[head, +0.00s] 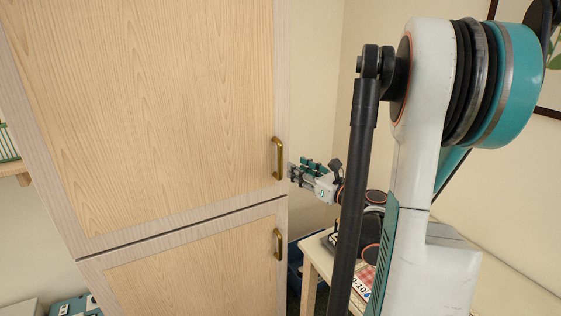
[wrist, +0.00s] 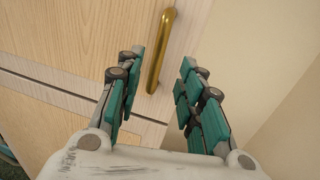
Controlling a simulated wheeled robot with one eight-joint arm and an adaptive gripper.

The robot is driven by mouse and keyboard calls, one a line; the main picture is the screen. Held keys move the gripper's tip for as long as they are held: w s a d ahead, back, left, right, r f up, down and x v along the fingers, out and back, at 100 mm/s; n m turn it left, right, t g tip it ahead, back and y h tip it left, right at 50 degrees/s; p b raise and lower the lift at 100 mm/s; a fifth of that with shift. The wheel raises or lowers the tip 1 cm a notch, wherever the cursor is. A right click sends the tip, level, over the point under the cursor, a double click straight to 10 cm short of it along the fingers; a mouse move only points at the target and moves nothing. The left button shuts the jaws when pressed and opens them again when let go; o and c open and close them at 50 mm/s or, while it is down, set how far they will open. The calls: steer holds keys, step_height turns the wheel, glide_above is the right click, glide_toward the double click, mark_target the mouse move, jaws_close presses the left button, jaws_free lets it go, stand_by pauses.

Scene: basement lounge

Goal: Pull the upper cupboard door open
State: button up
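The upper cupboard door (head: 145,100) is light wood with a paler frame and looks shut. Its brass handle (head: 278,158) stands upright near the door's right edge, low down. My gripper (head: 293,171) is just to the right of this handle in the head view. In the wrist view the handle (wrist: 160,50) lies ahead, by the tip of the left finger. My gripper (wrist: 157,75) is open, with its teal-padded fingers apart and nothing held between them. I cannot tell whether a finger touches the handle.
The lower cupboard door (head: 200,265) has its own brass handle (head: 279,244). A small wooden table (head: 312,262) with items on it stands below my arm, right of the cupboard. The wall (head: 318,100) is close on the right. A shelf (head: 14,168) shows at the left.

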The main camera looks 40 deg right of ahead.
steer(key=b, duration=0.2)
glide_above(280, 175)
steer(key=shift+w+d, duration=0.3)
steer(key=shift+d, duration=0.05)
jaws_close()
